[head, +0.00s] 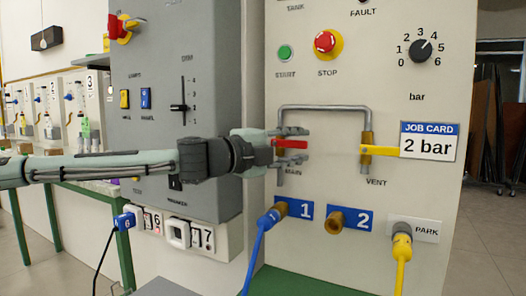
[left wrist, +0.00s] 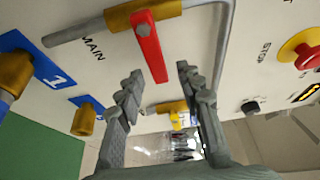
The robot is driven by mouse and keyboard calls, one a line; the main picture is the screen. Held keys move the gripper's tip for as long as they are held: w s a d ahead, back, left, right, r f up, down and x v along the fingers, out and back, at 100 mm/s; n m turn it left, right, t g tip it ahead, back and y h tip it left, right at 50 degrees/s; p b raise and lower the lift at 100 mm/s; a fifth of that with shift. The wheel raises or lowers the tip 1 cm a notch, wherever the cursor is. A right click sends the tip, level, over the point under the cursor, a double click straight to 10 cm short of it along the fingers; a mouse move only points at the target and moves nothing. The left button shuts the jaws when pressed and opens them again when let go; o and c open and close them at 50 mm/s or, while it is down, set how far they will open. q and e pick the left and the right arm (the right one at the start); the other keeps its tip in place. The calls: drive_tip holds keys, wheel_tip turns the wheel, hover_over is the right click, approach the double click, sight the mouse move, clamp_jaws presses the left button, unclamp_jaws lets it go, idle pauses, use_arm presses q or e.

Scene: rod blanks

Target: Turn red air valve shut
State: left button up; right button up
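The red valve handle (head: 291,144) is on the MAIN valve of the cream panel and lies roughly level, pointing right. In the left wrist view the red handle (left wrist: 149,46) hangs from its brass valve body (left wrist: 143,14), its free end between the fingertips. My left gripper (head: 292,144) is open around the handle, one finger above and one below in the head view. In the left wrist view the left gripper (left wrist: 160,72) shows gaps on both sides of the handle. The brass body is mostly hidden in the head view. My right gripper is not in view.
A grey pipe (head: 325,107) joins MAIN to the VENT valve with a yellow handle (head: 378,151). Below are a blue hose (head: 262,240) at port 1, an empty port 2 (head: 336,221) and a yellow hose (head: 401,262) at PARK. A job card (head: 429,142) reads 2 bar.

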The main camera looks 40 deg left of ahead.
use_arm(q)
drive_tip(key=s+a, duration=0.1)
drive_tip(key=s, duration=0.9)
drive_tip(key=shift+a, duration=0.35)
